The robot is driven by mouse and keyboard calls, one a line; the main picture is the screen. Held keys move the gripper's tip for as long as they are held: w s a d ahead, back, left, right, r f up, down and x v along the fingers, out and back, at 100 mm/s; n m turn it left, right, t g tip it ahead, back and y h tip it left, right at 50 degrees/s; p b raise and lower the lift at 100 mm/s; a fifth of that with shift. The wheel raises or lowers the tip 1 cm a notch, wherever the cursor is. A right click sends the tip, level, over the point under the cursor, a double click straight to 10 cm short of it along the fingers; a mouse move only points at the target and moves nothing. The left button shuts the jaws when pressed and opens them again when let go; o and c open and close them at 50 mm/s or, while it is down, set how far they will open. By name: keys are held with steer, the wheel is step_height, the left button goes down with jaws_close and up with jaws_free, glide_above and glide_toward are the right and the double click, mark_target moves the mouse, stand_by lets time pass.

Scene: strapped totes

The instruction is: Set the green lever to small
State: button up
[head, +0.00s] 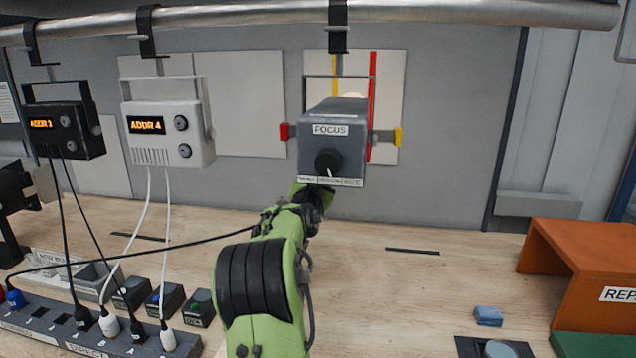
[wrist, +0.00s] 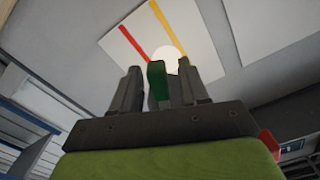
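The green lever (wrist: 157,82) shows in the wrist view, standing upright between the two fingers of my gripper (wrist: 160,88). The fingers are apart, with a visible gap on the lever's right side; a firm hold on it does not show. In the head view, a grey lamp housing labelled FOCUS (head: 332,150) hangs from the rail, with a black knob on its front. My arm reaches up behind and below this housing. The lever and my fingertips are hidden there, and no size marking for the lever is readable.
A red tab (head: 284,132) and a yellow tab (head: 398,137) stick out beside the housing. Behind is a white panel (head: 392,80) with yellow and red stripes. A white ADDR 4 box (head: 165,132) hangs left. An orange stand (head: 590,240) is right. The middle bench is mostly clear.

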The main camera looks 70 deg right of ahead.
steer(key=b+v, duration=0.2)
steer(key=v, duration=1.3)
steer(key=shift+a, duration=0.4)
